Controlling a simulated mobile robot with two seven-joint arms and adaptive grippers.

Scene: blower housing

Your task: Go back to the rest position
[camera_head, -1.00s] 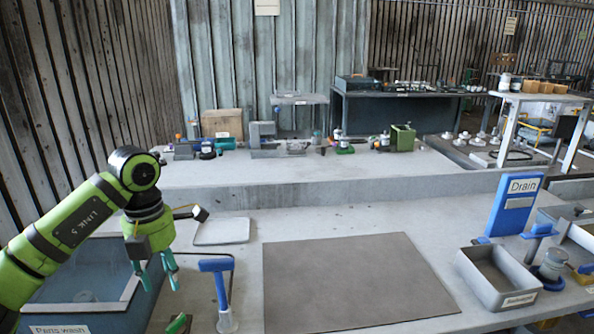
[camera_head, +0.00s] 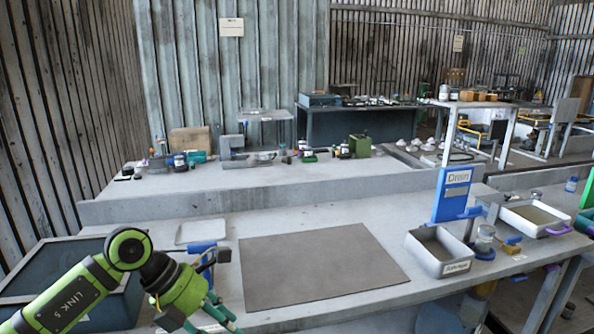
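My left arm comes in from the lower left in the head view. Its gripper (camera_head: 222,318) has teal fingers, hangs low near the front edge of the bench (camera_head: 215,228), and shows a gap between the fingers with nothing seen in it. The fingertips are close to the bottom of the picture. My arm partly covers a blue-handled tool (camera_head: 198,247) and the dark parts wash basin (camera_head: 40,268). My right gripper is not in view.
A grey-brown mat (camera_head: 320,262) lies bare mid-bench. A small grey tray (camera_head: 200,230) lies behind my gripper. Right of the mat stand a labelled metal tray (camera_head: 436,262), a blue "Drain" stand (camera_head: 453,195) and a glass jar (camera_head: 485,240). A raised shelf (camera_head: 270,180) runs behind.

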